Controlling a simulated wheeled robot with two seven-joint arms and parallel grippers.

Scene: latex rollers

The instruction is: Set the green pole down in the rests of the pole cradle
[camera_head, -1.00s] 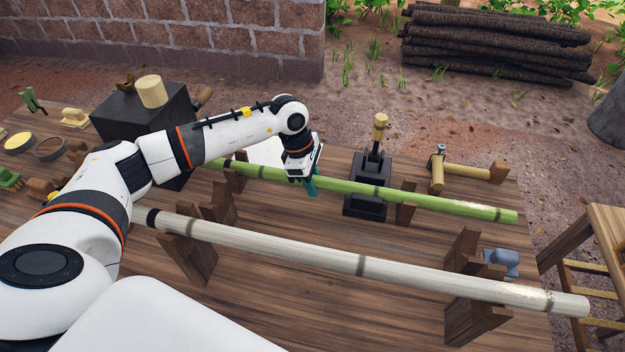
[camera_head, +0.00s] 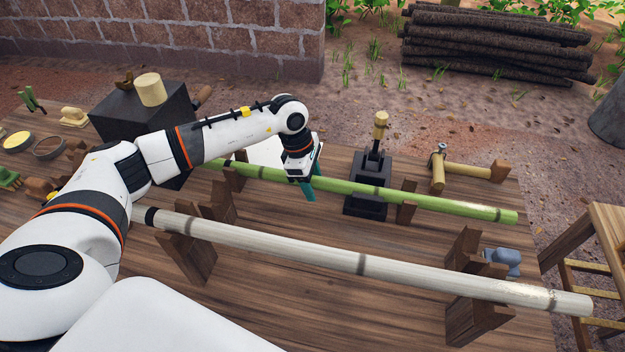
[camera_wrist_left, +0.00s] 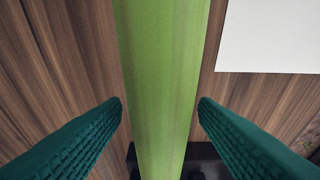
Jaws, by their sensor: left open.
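The green pole (camera_head: 440,202) lies lengthwise across the far side of the table, with a dark band at its left end. It appears to lie in the wooden rests of the pole cradle, one at the left (camera_head: 236,181) and one at the right (camera_head: 405,214). My left gripper (camera_head: 306,187) is over the pole, left of its middle. In the left wrist view its teal fingers (camera_wrist_left: 160,106) are open, one on each side of the green pole (camera_wrist_left: 160,60), with a visible gap at both sides. My right gripper is not in view.
A pale pole (camera_head: 300,248) lies on wooden supports (camera_head: 478,312) nearer me. A black stand (camera_head: 368,200) with a wooden handle is by the green pole. A mallet (camera_head: 462,171) lies beyond its right part. A white sheet (camera_head: 266,152) lies behind my gripper.

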